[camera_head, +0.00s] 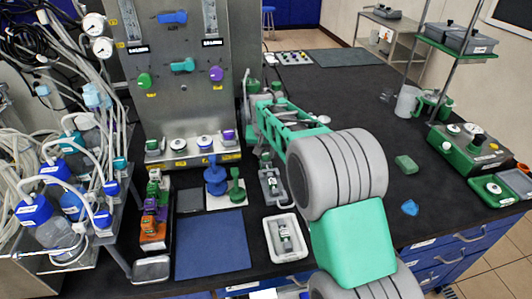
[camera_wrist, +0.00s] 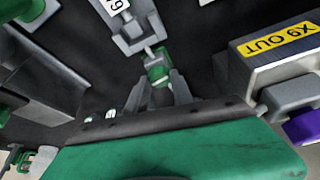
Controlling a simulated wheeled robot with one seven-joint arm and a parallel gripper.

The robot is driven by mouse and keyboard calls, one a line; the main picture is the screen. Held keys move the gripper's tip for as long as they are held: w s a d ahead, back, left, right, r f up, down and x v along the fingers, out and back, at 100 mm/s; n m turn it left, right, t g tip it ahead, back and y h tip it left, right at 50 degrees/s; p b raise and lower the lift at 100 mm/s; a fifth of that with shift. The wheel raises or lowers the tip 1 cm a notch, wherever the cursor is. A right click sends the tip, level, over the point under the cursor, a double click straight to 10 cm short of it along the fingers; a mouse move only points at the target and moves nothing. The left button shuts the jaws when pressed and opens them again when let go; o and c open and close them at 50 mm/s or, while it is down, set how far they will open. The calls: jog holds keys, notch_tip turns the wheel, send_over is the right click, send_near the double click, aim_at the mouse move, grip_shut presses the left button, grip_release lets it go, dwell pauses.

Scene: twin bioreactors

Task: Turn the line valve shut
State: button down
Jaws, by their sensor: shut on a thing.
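In the wrist view, my gripper (camera_wrist: 158,82) has its two grey fingers on either side of a small green handle (camera_wrist: 157,66). The handle joins a grey body (camera_wrist: 138,30) with a white label, which looks like the line valve on the dark bench. In the head view this grey body (camera_head: 271,187) lies right of the panel's foot, with a little green (camera_head: 266,158) at its far end. My gripper's fingers are mostly hidden there behind my green and grey arm. The handle's exact angle is hard to tell.
A steel panel (camera_head: 185,90) with coloured knobs stands close left of my arm. In the wrist view, a grey block labelled "X9 OUT" (camera_wrist: 280,45) and a purple knob (camera_wrist: 303,127) are close on the right. A white tray (camera_head: 285,238) lies in front.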

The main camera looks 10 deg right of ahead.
jog(key=shift+a+m+h, duration=0.15)
jog(key=shift+m+h, duration=0.15)
jog(key=shift+m, duration=0.7)
jog(key=c, duration=1.1)
grip_release()
jog(key=v, duration=0.7)
jog(key=shift+r, duration=0.4)
jog(key=shift+s+a, duration=0.1)
jog(key=shift+s, duration=0.05)
